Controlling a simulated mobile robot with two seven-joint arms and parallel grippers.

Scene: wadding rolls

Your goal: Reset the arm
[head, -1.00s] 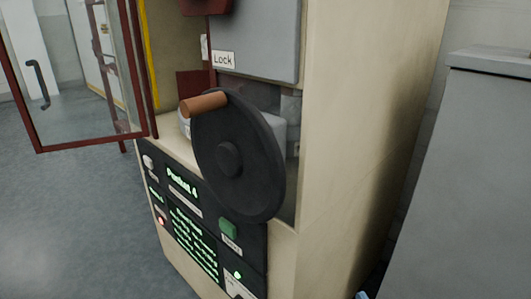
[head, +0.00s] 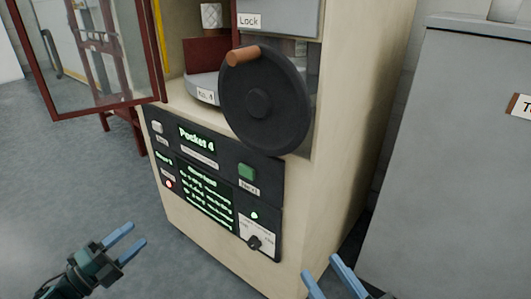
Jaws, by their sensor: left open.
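My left gripper (head: 138,233) is at the lower left of the head view, in front of the beige machine (head: 335,190) and apart from it. Its two blue fingers are spread with nothing between them. My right gripper (head: 320,265) shows at the bottom edge, right of the middle. Its two blue fingertips are apart with nothing seen between them; the rest of it is cut off by the frame.
The machine carries a dark handwheel (head: 265,105) with a brown knob and a black control panel (head: 215,180) with green text. A red-framed glass door (head: 90,60) stands open at left. A grey cabinet (head: 455,150) stands at right. Floor at lower left is clear.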

